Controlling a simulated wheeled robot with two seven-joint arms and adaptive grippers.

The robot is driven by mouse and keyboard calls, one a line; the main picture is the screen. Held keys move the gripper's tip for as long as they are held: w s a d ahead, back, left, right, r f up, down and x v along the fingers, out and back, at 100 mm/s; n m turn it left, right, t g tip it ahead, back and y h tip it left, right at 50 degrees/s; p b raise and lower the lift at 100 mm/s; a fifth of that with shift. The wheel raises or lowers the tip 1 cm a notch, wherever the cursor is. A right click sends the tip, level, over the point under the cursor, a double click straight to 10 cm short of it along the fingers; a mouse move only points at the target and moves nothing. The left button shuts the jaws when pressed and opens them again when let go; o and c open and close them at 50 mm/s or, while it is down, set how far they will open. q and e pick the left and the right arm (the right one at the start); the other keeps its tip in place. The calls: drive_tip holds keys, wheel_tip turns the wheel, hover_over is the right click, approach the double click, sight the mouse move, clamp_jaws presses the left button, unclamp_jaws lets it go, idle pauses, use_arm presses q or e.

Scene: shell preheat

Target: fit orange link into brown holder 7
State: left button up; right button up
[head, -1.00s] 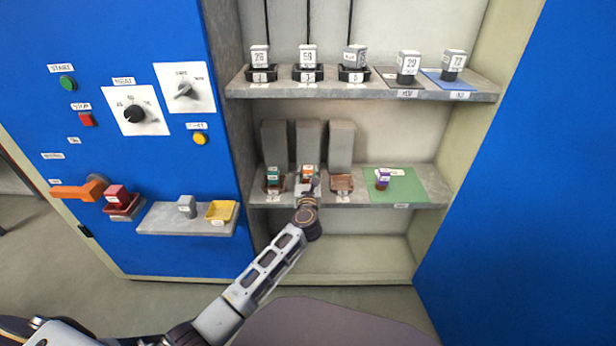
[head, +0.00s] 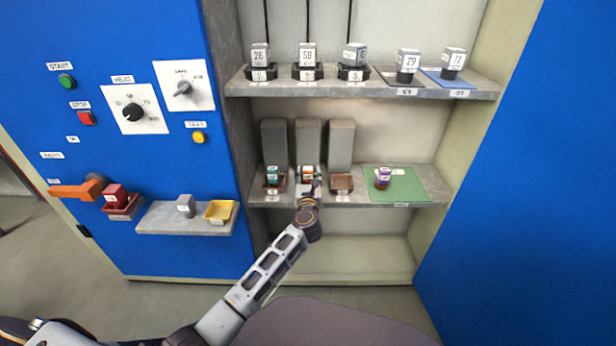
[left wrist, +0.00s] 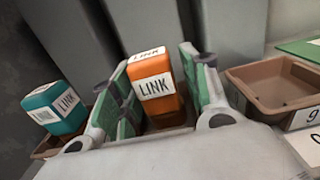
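The orange link (left wrist: 155,88) is a block with a white LINK label. It stands, slightly tilted in the left wrist view, in the middle brown holder (left wrist: 172,122), whose number is hidden. It also shows in the head view (head: 307,171). My left gripper (left wrist: 160,88) is open, with its green-padded fingers on either side of the link. A gap shows at the right finger; contact at the left finger is unclear. A teal link (left wrist: 56,107) stands in the left brown holder. The right brown holder (left wrist: 270,92) is empty and its label seems to read 9. My right gripper is not in view.
Grey blocks (head: 341,143) stand close behind the holders. A purple link (head: 382,178) stands on a green mat (head: 410,187) to the right. An upper shelf (head: 300,88) with grey numbered pieces hangs above. A yellow tray (head: 221,212) sits on the left ledge.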

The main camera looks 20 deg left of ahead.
sight(307, 178)
use_arm(q)
drive_tip(key=shift+s+a+f, duration=0.1)
drive_tip(key=shift+a+f, duration=0.1)
drive_tip(key=shift+f, duration=0.3)
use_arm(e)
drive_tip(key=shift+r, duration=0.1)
use_arm(q)
drive_tip(key=shift+a+r+p, duration=0.15)
drive_tip(key=shift+r+p, duration=0.25)
drive_tip(key=shift+p+v, duration=0.3)
drive_tip(key=shift+v, duration=0.7)
drive_tip(key=shift+s+d+r, duration=0.25)
drive_tip(key=shift+s+d, duration=0.05)
drive_tip(key=shift+s, duration=0.35)
drive_tip(key=shift+s+d+p, duration=0.1)
drive_tip(key=shift+s+p, duration=0.2)
drive_tip(key=shift+s, duration=0.05)
drive_tip(key=shift+p+v, duration=0.3)
drive_tip(key=shift+v, duration=0.8)
drive_tip(key=p+v, duration=0.1)
drive_tip(key=v, duration=0.4)
drive_tip(key=shift+s+d+r, duration=0.2)
drive_tip(key=shift+s, duration=0.1)
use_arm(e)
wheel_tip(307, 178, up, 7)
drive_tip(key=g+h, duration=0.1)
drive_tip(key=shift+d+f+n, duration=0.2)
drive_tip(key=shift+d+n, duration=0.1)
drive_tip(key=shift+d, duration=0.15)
